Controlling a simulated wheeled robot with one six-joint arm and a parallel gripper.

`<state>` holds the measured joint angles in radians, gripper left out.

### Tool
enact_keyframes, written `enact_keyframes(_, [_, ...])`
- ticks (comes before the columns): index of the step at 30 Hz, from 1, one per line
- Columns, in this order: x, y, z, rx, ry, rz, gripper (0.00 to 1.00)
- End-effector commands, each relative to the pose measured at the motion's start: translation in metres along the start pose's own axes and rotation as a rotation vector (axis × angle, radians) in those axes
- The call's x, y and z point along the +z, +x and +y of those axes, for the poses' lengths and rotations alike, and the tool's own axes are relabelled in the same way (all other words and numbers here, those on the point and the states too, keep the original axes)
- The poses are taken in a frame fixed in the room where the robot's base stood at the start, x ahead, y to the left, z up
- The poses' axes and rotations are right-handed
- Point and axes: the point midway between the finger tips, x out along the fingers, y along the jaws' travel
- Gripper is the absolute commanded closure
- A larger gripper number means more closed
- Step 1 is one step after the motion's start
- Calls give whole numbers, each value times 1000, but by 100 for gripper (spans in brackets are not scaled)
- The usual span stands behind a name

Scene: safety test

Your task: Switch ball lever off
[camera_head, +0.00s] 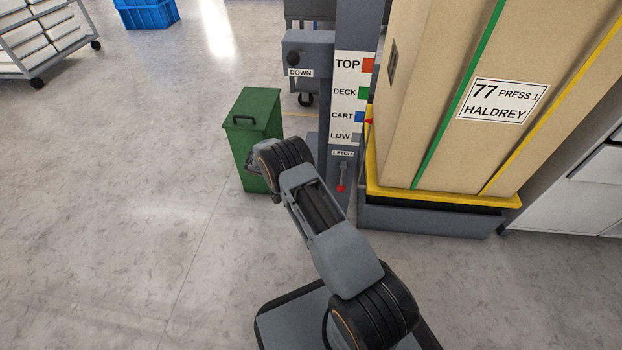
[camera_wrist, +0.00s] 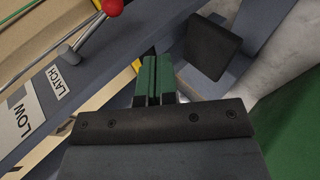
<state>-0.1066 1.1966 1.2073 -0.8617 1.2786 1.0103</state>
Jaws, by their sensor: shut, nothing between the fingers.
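The ball lever (camera_head: 342,180) has a red ball on a thin metal rod below the LATCH label on the grey column. In the head view the rod points down, with the ball at its lower end. The wrist view shows the lever's red ball (camera_wrist: 113,6) at upper left, with its rod and grey pivot beside the LATCH label. My gripper (camera_wrist: 157,60) is shut and empty, its green-faced fingers together. It is apart from the lever, which lies to its upper left in the wrist view. In the head view the fingers are hidden behind my wrist.
The grey column (camera_head: 350,40) bears the labels TOP, DECK, CART and LOW. A green bin (camera_head: 250,110) stands left of it, close behind my wrist. A tall beige load (camera_head: 440,130) stands at right on a yellow-edged base. A dark square plate (camera_wrist: 213,47) is near my fingers.

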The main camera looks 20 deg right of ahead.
Motion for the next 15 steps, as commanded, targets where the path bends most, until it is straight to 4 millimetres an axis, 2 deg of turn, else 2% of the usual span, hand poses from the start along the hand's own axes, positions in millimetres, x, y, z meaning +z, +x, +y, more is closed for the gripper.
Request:
enact_keyframes(6, [0,-13,-6,0,0,0,100])
enact_keyframes(15, [0,-15,-8,-1,0,0,100])
